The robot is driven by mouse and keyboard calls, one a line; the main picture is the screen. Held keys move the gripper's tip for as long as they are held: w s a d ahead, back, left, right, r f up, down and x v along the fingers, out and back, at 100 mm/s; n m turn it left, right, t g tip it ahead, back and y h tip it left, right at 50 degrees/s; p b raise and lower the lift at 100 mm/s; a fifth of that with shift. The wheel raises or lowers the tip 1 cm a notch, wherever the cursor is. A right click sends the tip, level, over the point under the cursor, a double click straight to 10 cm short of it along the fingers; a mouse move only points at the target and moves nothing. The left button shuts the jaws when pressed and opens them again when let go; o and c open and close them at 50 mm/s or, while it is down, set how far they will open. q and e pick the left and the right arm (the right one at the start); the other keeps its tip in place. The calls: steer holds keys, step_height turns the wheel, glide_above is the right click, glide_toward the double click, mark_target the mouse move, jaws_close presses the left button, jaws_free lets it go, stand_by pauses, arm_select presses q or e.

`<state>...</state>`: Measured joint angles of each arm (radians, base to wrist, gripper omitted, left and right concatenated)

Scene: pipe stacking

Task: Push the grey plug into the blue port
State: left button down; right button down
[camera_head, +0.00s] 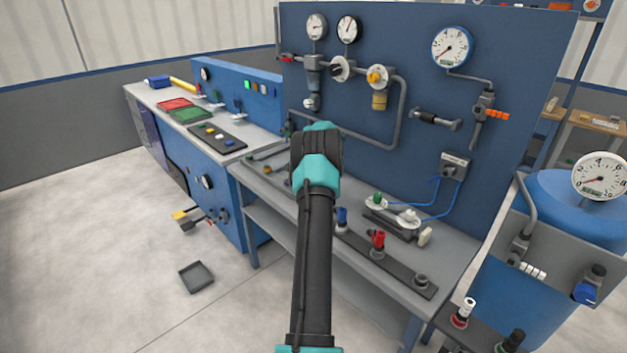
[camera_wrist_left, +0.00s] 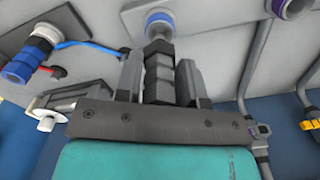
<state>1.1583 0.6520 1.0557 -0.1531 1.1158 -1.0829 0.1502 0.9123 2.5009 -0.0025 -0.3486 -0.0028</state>
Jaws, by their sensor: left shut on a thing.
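In the left wrist view a dark grey ribbed plug (camera_wrist_left: 158,76) sits between the two fingers of my left gripper (camera_wrist_left: 159,80), which is shut on it. The plug points at a port with a blue ring (camera_wrist_left: 159,16) on the light grey panel. Its narrow front end meets the ring's opening; I cannot tell how deep it is. In the head view my arm reaches up through the middle and hides the plug and port. The left gripper's fingers are hidden there behind the wrist. My right gripper is not in view.
A purple-ringed port (camera_wrist_left: 291,8) and a grey pipe (camera_wrist_left: 252,90) are to the right. A blue-and-white connector (camera_wrist_left: 30,55) with cables is to the left. In the head view a blue gauge panel (camera_head: 420,100) stands behind a grey bench (camera_head: 450,260) with fittings.

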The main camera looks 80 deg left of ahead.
arm_select(q)
steer(key=shift+f, duration=1.65)
stand_by(1.1)
steer(key=c, duration=0.7)
jaws_free()
steer(key=shift+o, duration=0.2)
step_height(320, 180, up, 18)
steer(key=shift+f, duration=0.25)
